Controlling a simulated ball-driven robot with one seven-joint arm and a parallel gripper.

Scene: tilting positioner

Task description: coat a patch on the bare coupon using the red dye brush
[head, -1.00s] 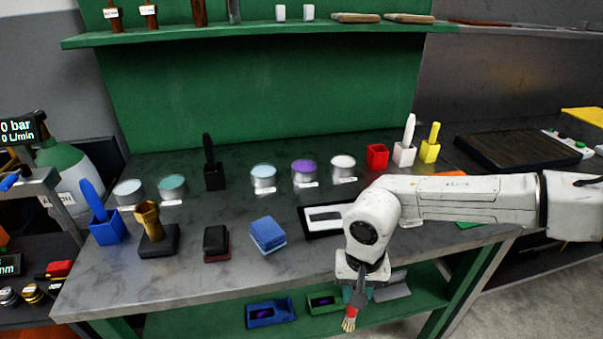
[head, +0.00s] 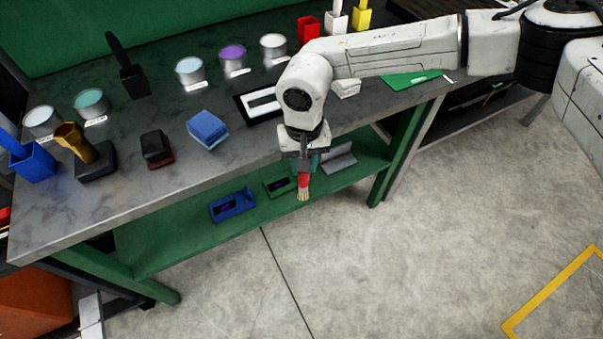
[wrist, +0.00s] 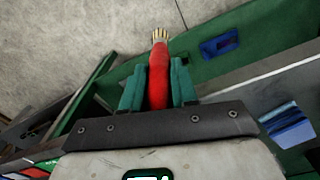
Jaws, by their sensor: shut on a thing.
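My gripper (head: 304,165) is shut on the red dye brush (head: 303,182), in front of the bench edge and above the lower shelf in the head view. The brush's pale bristles (head: 303,196) point down and touch nothing that I can see. In the wrist view the red handle (wrist: 158,82) sits between the teal fingers, with the bristles (wrist: 160,36) spread beyond them over the floor. A grey angled plate (head: 338,158) lies on the lower shelf, just right of the gripper. A black frame with a pale slab (head: 246,108) lies on the bench. I cannot tell which is the bare coupon.
The green lower shelf (head: 180,243) holds a blue tray (head: 232,205) and a green tray (head: 277,187). The bench top carries several cans, a blue block (head: 207,129), a black block (head: 157,148) and a red holder (head: 308,29). The floor (head: 420,250) in front is clear.

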